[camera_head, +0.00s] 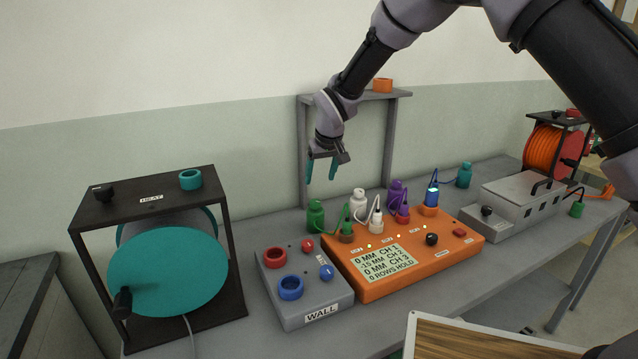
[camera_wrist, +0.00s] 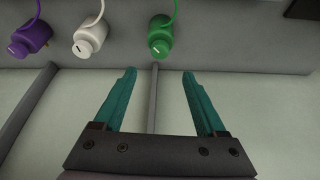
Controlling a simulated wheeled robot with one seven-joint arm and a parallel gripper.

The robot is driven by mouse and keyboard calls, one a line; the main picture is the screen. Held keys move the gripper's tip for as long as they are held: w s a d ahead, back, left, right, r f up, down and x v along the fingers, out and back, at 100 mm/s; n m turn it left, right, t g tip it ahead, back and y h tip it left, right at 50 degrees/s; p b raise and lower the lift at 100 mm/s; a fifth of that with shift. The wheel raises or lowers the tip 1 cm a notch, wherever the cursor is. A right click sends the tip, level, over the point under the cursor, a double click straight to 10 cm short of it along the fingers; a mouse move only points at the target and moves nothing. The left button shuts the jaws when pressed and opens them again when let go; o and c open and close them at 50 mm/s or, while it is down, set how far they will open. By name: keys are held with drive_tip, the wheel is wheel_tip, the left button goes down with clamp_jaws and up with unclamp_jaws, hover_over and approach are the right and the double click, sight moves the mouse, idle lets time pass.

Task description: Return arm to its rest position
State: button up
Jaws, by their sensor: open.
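My gripper (camera_head: 322,170) has teal fingers and hangs above the back of the grey bench, in front of the wall and the grey shelf frame. In the wrist view my gripper (camera_wrist: 158,85) is open, with nothing between its fingers. My arm reaches in from the upper right of the head view and bends down to the wrist. A green bottle (camera_head: 315,216) stands below the gripper, apart from it. In the wrist view the green bottle (camera_wrist: 160,44) lies just past the fingertips.
An orange instrument box (camera_head: 461,236) with plugs and a grey box labelled WALL (camera_head: 338,294) stand below the gripper. White (camera_head: 358,203) and purple (camera_head: 396,192) bottles stand behind. A black-framed teal reel (camera_head: 165,273) is at left, an orange cable reel (camera_head: 541,147) at right.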

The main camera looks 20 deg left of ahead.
idle(0.4)
drive_tip(key=w+d+r+m+t, duration=0.1)
drive_tip(key=d+r+m, duration=0.2)
drive_tip(key=d+r, duration=1.05)
drive_tip(key=w+d+r+m, duration=0.1)
drive_tip(key=d+r+m, duration=0.2)
drive_tip(key=d+r, duration=1)
drive_tip(key=s+d+r+m+t, duration=0.1)
drive_tip(key=s+d+r+m, duration=0.1)
drive_tip(key=s+d, duration=0.5)
drive_tip(key=s+d+r+m, duration=0.1)
drive_tip(key=s+d, duration=0.3)
drive_tip(key=d, duration=0.7)
drive_tip(key=s+d+m+t, duration=0.1)
drive_tip(key=s+d+m, duration=0.2)
drive_tip(key=s+d, duration=0.4)
drive_tip(key=s, duration=0.5)
drive_tip(key=shift+s+d+f+t+h, duration=0.15)
drive_tip(key=shift+d+f+t+h, duration=0.1)
drive_tip(key=shift+t+h, duration=0.15)
